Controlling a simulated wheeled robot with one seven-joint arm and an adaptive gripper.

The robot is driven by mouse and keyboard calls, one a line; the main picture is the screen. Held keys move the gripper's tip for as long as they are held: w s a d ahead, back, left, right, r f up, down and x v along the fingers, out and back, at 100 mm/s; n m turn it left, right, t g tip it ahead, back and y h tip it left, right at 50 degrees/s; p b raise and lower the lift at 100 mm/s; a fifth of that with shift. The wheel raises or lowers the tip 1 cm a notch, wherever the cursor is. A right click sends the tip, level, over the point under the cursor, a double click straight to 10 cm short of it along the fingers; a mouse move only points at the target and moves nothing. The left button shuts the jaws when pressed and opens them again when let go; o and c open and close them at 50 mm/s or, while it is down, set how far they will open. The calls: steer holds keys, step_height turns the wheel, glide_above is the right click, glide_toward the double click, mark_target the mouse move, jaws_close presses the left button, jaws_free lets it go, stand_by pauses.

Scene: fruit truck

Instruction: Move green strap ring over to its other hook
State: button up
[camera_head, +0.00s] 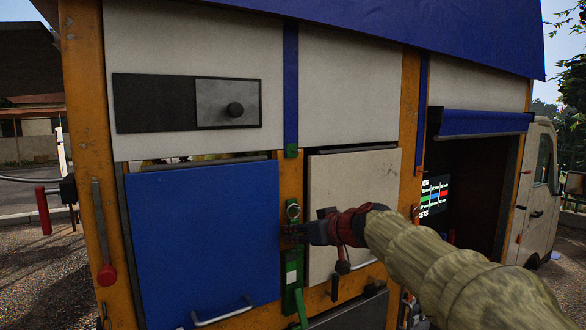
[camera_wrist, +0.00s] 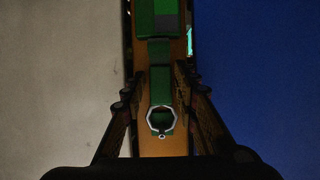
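A metal ring (camera_head: 293,211) sits at the top of a green strap (camera_head: 293,268) on the orange post between the blue and white panels. The wrist view shows the ring (camera_wrist: 160,119) as a pale, many-sided loop, with the green strap (camera_wrist: 159,80) running up the picture from it. A small pale piece touches the ring's lower edge; I cannot tell if it is a hook. My gripper (camera_head: 290,235) is at the post just below the ring. In the wrist view my gripper (camera_wrist: 158,78) is open, one finger on each side of the strap, with orange post showing between.
The blue panel (camera_head: 205,240) is left of the post, with a handle low down. The whitish panel (camera_head: 350,195) is behind my arm on the right. A blue strap (camera_head: 291,85) with a green end hangs above the ring. Another orange post (camera_head: 410,100) stands further right.

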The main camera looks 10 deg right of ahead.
steer(key=o, duration=0.3)
steer(key=v, duration=1.1)
steer(key=s+f+m+g+h, duration=0.1)
steer(key=s+f+m+g, duration=0.15)
steer(key=s+f, duration=0.35)
steer(key=s+f+m+g+h, duration=0.1)
steer(key=s+f+m+g, duration=0.15)
steer(key=f, duration=0.65)
steer(key=s+a+f, duration=0.1)
steer(key=s+f, duration=0.4)
steer(key=s, duration=0.2)
steer(key=s+a+f+n+g+h+b, duration=0.1)
steer(key=s+f, duration=0.4)
steer(key=s, duration=0.3)
steer(key=s+a+f+g+h+b, duration=0.1)
steer(key=s+f, duration=0.4)
steer(key=s, duration=0.2)
steer(key=shift+s+a+f, duration=0.1)
steer(key=shift+s, duration=0.25)
